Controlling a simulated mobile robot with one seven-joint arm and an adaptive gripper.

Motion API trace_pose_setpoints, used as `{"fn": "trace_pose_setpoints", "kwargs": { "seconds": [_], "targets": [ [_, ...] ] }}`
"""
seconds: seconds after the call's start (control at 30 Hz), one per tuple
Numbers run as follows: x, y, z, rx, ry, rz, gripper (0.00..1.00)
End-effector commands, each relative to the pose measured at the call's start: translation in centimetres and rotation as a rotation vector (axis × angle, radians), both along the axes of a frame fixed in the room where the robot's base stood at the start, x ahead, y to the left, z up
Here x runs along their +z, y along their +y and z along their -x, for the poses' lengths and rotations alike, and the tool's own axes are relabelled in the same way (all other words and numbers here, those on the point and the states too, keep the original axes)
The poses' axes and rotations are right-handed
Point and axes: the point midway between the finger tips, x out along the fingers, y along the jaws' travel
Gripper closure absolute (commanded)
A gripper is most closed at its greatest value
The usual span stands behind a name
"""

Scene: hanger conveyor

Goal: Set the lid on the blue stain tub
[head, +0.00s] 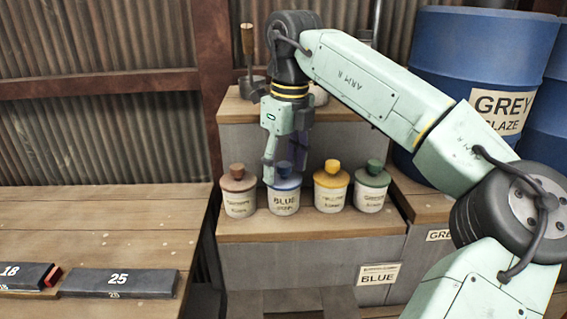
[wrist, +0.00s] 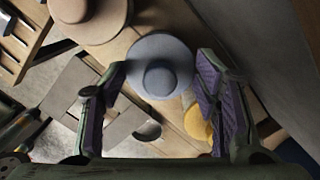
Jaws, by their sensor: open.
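The blue stain tub (head: 284,203) is a cream pot labelled BLUE on a wooden-topped step. A blue lid (head: 290,184) with a round knob shows at its top, partly hidden by my gripper; I cannot tell how squarely it sits. My gripper (head: 284,168) points down over this tub, fingers apart at either side of the knob. In the wrist view, the blue lid (wrist: 160,50) lies between the open fingertips of my gripper (wrist: 162,70), with a visible gap on each side.
A brown-lidded tub (head: 239,202) stands left of the blue one. A yellow-lidded tub (head: 331,199) and a green-lidded tub (head: 370,200) stand close at right. Blue drums (head: 485,50) rise behind at right. The left bench (head: 110,220) has clear room behind numbered blocks (head: 118,283).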

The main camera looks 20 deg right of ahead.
Motion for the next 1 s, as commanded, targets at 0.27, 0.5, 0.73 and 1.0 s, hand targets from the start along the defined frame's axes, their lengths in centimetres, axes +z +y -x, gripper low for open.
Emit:
{"fn": "trace_pose_setpoints", "kwargs": {
  "seconds": [0.27,0.5,0.73,1.0],
  "targets": [
    [3.1,-0.1,0.2,0.0,-0.003,0.001,0.44],
    [6.6,-0.3,0.5,0.0,-0.001,0.0,0.44],
    [7.5,-0.3,0.6,0.001,0.0,0.0,0.44],
    [7.5,-0.4,0.6,0.0,0.0,0.0,0.44]
  ]
}}
